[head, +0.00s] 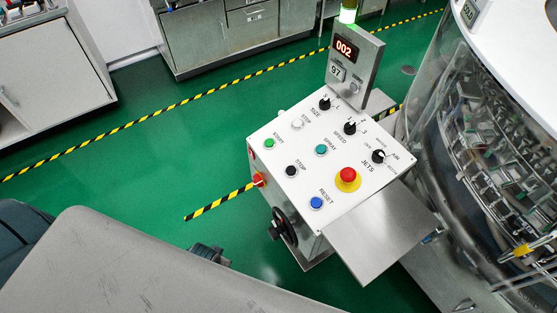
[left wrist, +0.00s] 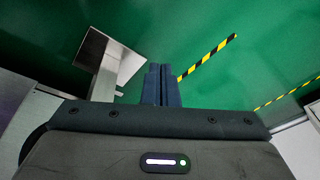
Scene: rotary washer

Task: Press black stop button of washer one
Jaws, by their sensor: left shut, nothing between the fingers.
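The white control panel (head: 315,150) of the washer stands in the middle right of the head view. Its black stop button (head: 291,170) sits at the left of the panel, between the green start button (head: 269,143) and the blue reset button (head: 316,203). Nothing covers it. My left gripper (left wrist: 162,85) is shut and empty in the left wrist view, with its dark fingers together above the green floor. It is not touching the panel. The stop button cannot be made out in the left wrist view. My right gripper is in neither view.
A red emergency button (head: 348,174) and several knobs share the panel. A display (head: 344,48) reading 002 rises behind it. A steel shelf (head: 375,235) juts out in front. The round glass washer (head: 490,140) stands at the right. Green floor lies open left of the panel.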

